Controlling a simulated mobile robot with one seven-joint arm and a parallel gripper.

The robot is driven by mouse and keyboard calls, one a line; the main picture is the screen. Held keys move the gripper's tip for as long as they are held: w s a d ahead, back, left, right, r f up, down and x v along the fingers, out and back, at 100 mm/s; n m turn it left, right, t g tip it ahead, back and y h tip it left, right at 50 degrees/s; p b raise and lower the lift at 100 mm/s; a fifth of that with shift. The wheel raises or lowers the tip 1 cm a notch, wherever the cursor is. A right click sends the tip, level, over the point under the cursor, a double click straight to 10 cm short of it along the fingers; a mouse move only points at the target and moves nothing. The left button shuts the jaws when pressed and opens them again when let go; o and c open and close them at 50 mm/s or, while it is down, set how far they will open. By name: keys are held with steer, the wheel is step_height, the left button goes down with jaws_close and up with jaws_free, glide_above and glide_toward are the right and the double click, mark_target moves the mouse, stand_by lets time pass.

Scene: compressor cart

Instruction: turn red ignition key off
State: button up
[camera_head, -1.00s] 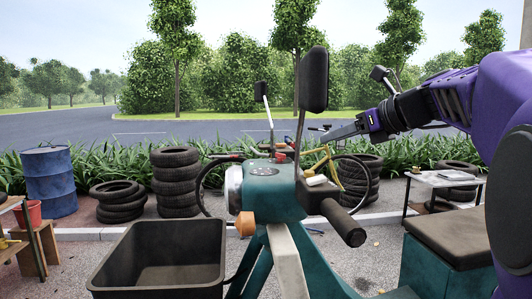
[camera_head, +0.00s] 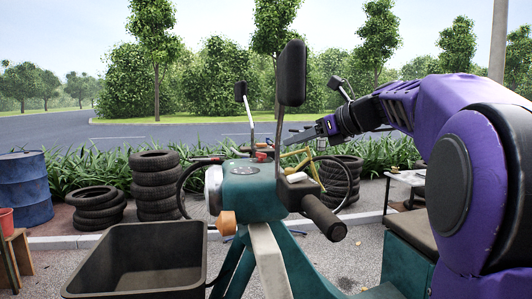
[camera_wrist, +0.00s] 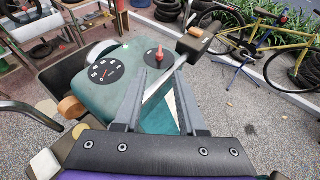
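The red ignition key (camera_wrist: 159,53) stands on a dark round dial plate on top of the teal cart body (camera_wrist: 112,85), in the wrist view. In the head view the teal body (camera_head: 250,195) is in the middle; a small red part (camera_head: 261,156) shows on its top, too small to identify surely. My gripper (camera_wrist: 159,72) is open. Its two grey fingers are apart, and the key appears between and beyond their tips, with no contact visible. In the head view my gripper (camera_head: 300,137) reaches left behind the mirror stem.
A handlebar grip (camera_head: 324,217) and a black mirror (camera_head: 291,73) stand close to my arm. A round gauge (camera_wrist: 105,71) is left of the key. A black bin (camera_head: 140,260) is at front left. Stacked tires (camera_head: 155,185) and a yellow bicycle (camera_wrist: 282,45) stand behind.

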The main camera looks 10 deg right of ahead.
mark_target(267, 162)
steer(key=x, duration=1.1)
steer(key=shift+w+f, duration=0.1)
jaws_close()
